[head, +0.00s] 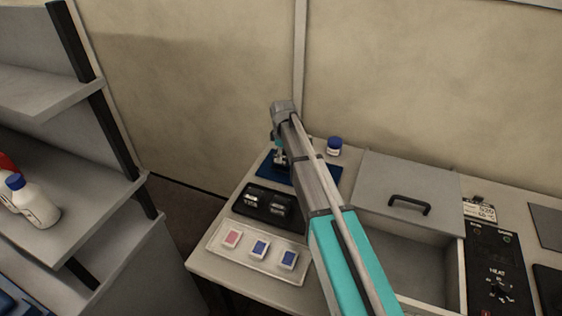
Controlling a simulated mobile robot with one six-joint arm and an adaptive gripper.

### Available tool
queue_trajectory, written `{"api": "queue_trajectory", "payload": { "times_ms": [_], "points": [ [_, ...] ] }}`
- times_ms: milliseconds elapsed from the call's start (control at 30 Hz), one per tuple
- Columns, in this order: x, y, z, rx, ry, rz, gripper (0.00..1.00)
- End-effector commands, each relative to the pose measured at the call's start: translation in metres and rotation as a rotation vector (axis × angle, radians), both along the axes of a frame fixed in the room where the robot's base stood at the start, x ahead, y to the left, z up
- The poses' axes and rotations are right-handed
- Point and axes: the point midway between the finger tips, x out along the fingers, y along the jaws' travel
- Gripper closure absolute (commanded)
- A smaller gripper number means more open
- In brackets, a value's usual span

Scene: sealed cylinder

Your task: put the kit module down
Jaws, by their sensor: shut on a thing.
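My gripper (280,157) is at the end of my arm, pointing down above the dark blue mat (327,174) at the back left of the bench. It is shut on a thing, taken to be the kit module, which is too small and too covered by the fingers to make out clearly. I cannot tell whether it touches the mat. My arm hides part of the mat.
A black holder (263,204) and a pale tray (226,253) with red and blue marked pieces sit in front of the mat. A blue-capped jar (334,146) stands behind. A grey lidded bin (409,186) and black heater panel (496,270) are right.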

Motion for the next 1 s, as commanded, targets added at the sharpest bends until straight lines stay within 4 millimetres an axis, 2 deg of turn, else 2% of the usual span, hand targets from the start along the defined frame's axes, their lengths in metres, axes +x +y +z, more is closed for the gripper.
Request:
{"api": "queue_trajectory", "payload": {
  "times_ms": [33,167,867,900,1000],
  "points": [
    [0.0,0.0,-0.008,0.0,0.0,0.0,0.85],
    [0.0,0.0,-0.013,0.0,0.0,0.0,0.85],
    [0.0,-0.001,-0.021,0.0,0.0,-0.001,0.85],
    [0.0,-0.001,-0.019,0.0,0.0,-0.001,0.22],
    [0.0,-0.001,-0.019,0.0,0.0,-0.001,0.03]
  ]
}}
